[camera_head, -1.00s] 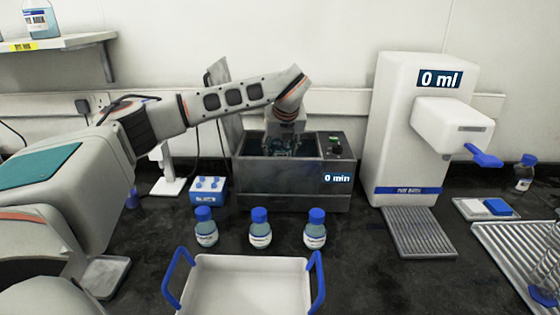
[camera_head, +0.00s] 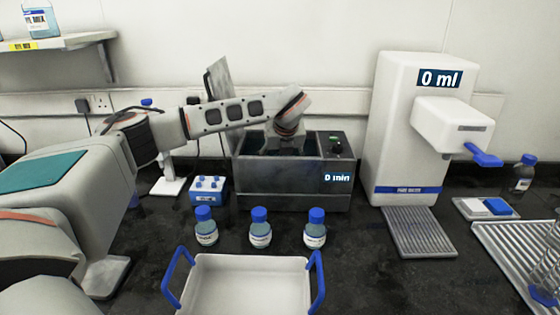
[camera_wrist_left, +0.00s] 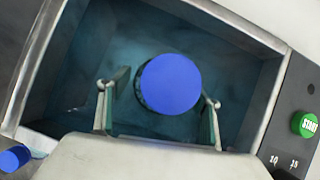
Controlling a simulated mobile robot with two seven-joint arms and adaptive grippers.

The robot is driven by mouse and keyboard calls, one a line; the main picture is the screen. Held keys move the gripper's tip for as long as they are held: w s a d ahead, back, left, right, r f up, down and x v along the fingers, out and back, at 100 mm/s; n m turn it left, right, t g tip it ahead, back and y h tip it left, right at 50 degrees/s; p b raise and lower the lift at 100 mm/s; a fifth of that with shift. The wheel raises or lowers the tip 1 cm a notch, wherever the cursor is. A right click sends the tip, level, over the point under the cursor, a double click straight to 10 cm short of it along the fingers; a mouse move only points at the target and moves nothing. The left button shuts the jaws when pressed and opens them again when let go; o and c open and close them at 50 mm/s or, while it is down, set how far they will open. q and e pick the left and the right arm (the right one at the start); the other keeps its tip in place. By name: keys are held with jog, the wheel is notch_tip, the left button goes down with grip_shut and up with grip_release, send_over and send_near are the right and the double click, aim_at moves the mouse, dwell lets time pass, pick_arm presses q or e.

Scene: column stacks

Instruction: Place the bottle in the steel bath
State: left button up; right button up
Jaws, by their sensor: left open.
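The steel bath (camera_head: 290,185) stands at the back middle, open at the top, its display reading "0 min". A bottle with a round blue cap (camera_wrist_left: 170,83) is inside the bath in the left wrist view, seen from above; its body is mostly hidden under the cap. My left gripper (camera_wrist_left: 160,100) is down in the bath, open, with one finger on each side of the bottle. The front wall of the bath hides its fingers in the head view. My right gripper is not in view.
Three blue-capped bottles (camera_head: 260,230) stand in a row before the bath, behind a white tray with blue handles (camera_head: 250,285). A small blue box (camera_head: 208,191) is left of the bath. A white dispenser (camera_head: 405,130) reading "0 ml" stands right.

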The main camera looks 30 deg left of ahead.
pick_arm(q)
jog(key=shift+r, duration=0.1)
jog(key=v, duration=1.2)
jog(key=shift+d, duration=0.15)
